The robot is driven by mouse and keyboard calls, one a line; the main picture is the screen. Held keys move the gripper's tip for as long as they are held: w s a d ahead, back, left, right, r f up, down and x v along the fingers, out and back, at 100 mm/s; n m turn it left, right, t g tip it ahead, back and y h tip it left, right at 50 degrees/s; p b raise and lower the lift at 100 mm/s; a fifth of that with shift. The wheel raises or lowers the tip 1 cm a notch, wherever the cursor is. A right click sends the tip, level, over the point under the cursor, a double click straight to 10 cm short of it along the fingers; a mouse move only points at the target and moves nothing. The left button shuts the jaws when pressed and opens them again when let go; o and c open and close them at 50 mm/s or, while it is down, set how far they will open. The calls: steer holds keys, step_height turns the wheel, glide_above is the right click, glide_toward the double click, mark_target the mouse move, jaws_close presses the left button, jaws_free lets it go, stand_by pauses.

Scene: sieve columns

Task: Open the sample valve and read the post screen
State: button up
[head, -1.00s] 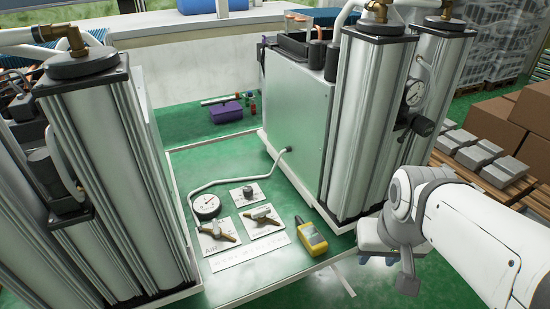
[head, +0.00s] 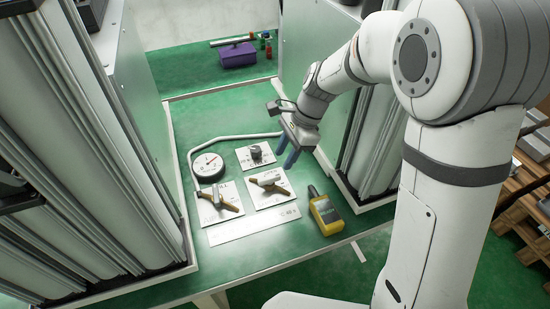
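On the green bench lie two white plates with brass-coloured lever valves, a left valve (head: 222,203) and a right valve (head: 268,184). A round pressure gauge (head: 208,167) with a white dial is at the left. A yellow handheld meter (head: 325,211) lies at the right; its screen cannot be read. My gripper (head: 286,157) points down, its blue-grey fingers apart and empty, above the bench right of the knob.
Tall metal columns (head: 75,130) stand left of the bench, and more stand at the right, partly behind my arm. A white label strip (head: 254,223) lies in front of the valves.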

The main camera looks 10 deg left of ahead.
mark_target(269, 178)
steer(key=shift+m, duration=0.3)
steer(key=x, duration=0.5)
steer(key=a+x, duration=0.1)
steer(key=x, duration=0.2)
steer(key=shift+w+f+b, duration=0.3)
steer(key=shift+w+b, duration=0.05)
steer(key=shift+b, duration=0.05)
